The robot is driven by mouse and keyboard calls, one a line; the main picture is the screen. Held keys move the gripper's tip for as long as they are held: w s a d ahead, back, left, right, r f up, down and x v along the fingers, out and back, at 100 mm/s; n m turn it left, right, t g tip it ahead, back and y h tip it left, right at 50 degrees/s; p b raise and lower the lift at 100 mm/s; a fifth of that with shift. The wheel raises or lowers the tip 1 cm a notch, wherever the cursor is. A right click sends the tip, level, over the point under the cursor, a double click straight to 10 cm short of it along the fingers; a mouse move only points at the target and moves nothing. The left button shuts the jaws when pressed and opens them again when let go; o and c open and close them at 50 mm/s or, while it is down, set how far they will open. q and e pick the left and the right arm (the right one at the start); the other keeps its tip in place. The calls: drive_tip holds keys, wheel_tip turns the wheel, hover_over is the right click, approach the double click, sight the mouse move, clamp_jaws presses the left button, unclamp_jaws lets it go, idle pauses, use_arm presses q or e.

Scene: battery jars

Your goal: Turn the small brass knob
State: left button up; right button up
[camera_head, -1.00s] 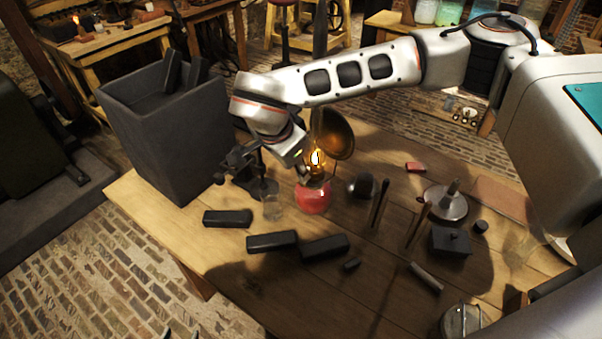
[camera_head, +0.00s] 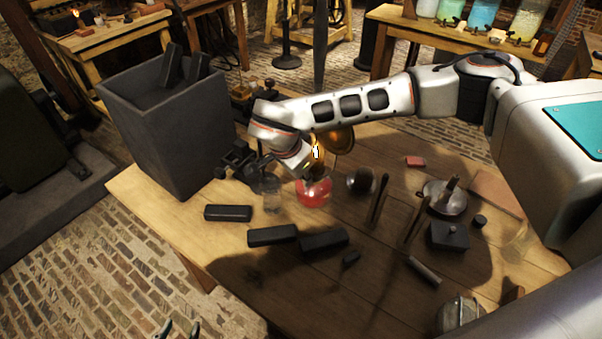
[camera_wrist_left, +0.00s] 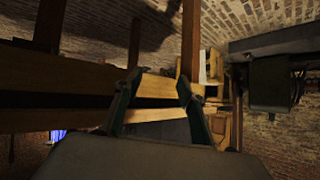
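An oil lamp with a red glass base (camera_head: 313,192) stands on the wooden table, its flame (camera_head: 316,152) lit and a round brass reflector (camera_head: 341,140) behind it. I cannot make out the small brass knob; my right wrist covers part of the lamp. My right gripper (camera_head: 307,172) is close against the lamp's burner, mostly hidden by its own wrist, and I cannot tell whether its fingers are apart. My left gripper (camera_head: 179,330) shows only its fingertips at the bottom edge, away from the table. In the left wrist view its fingers (camera_wrist_left: 156,82) are apart with nothing between them.
A dark stand (camera_head: 247,163) and a small glass (camera_head: 271,196) are left of the lamp. Black blocks (camera_head: 272,235) lie in front. A round dark knob-like object (camera_head: 361,181) and thin sticks (camera_head: 379,197) are to its right. A tall grey bin (camera_head: 165,130) stands at the left.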

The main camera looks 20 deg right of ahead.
clamp_jaws()
drive_tip(key=shift+r, duration=0.1)
